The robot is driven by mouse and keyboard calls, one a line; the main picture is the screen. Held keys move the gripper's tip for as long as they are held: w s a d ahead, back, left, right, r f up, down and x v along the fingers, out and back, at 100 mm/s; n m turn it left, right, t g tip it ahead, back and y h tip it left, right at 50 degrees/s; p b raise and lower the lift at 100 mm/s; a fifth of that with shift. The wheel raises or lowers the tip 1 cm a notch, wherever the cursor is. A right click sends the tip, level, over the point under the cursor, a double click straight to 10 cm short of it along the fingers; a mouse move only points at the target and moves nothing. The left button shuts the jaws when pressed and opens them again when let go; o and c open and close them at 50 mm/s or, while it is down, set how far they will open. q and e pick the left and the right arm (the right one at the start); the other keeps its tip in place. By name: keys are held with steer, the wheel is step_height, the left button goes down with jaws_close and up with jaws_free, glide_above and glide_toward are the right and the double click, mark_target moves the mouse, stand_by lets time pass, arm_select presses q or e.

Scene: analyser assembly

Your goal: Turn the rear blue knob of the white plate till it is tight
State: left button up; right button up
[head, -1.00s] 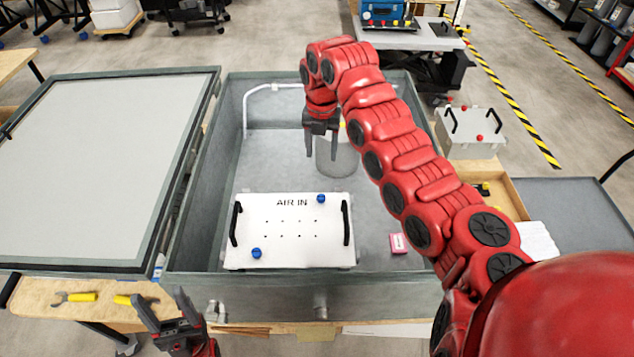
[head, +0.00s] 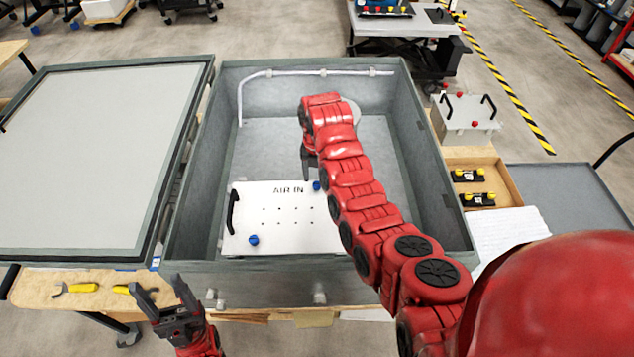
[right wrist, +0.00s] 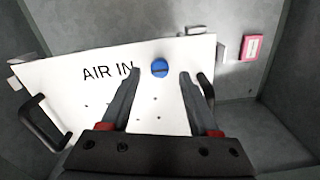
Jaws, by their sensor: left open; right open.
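The white plate (head: 282,238), marked AIR IN, lies in the grey box. Its rear blue knob (head: 317,186) is at the far right, beside my right gripper (head: 308,168). In the right wrist view this knob (right wrist: 159,68) shows a dark slot and appears between the tips of my open, empty right gripper (right wrist: 160,74). Neither finger visibly touches it; the height gap is hard to judge. The front blue knob (head: 253,240) is at the near left. My right arm hides the plate's right part in the head view. My left gripper (head: 160,286) is open and empty, near the front bench.
The grey box walls (head: 185,165) surround the plate. Black handles (head: 232,212) stand up at the plate's sides. A red-and-white block (right wrist: 251,47) shows by the plate in the right wrist view. Yellow-handled tools (head: 84,288) lie on the front bench.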

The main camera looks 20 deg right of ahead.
mark_target(317, 186)
steer(key=shift+w+f+p, duration=0.1)
steer(key=shift+f+p, duration=0.2)
steer(key=shift+f, duration=0.8)
steer(key=shift+c, duration=0.4)
jaws_close()
